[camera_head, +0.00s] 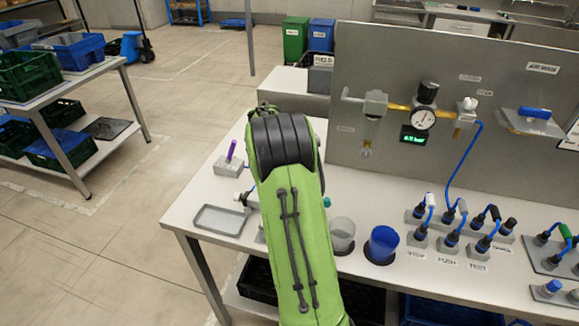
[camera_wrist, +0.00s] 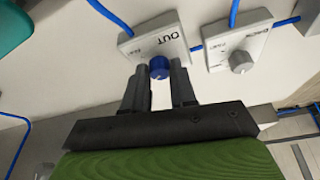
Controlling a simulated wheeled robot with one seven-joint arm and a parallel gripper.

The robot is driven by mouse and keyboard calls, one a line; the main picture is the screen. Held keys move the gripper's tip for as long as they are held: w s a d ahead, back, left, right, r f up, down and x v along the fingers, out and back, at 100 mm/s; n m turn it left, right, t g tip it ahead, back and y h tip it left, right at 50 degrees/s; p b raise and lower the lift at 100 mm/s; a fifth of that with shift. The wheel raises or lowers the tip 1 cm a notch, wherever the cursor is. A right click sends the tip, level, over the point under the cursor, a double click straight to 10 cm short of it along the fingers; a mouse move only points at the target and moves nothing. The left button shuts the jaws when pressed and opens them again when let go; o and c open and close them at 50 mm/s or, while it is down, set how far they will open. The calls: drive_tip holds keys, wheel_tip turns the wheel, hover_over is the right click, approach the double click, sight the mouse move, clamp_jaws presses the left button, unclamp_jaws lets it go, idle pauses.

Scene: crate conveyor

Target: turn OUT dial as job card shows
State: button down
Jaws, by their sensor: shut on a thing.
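The OUT dial (camera_wrist: 160,67) is a blue round knob on a white box labelled OUT (camera_wrist: 150,42) in the wrist view. My gripper (camera_wrist: 160,78) is shut on this knob, with one dark finger on each side of it. The knob's pointer and setting are too small to read. In the head view my green arm hides the gripper and the dial. I cannot make out a job card in either view.
A second white box with a grey knob (camera_wrist: 242,62) stands close right of the OUT box, with blue hoses around. In the head view, a grey tray (camera_head: 221,220), a clear cup (camera_head: 342,229) and a blue cup (camera_head: 382,243) flank my arm. An upright panel (camera_head: 460,90) carries a gauge (camera_head: 422,119).

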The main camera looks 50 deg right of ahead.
drive_tip(key=shift+m, duration=0.3)
drive_tip(key=c, duration=0.9)
unclamp_jaws()
drive_tip(key=p+v, duration=0.4)
drive_tip(key=v, duration=1.1)
drive_tip(key=shift+a+r, duration=0.25)
drive_tip(key=shift+r, duration=0.1)
drive_tip(key=shift+w, duration=0.1)
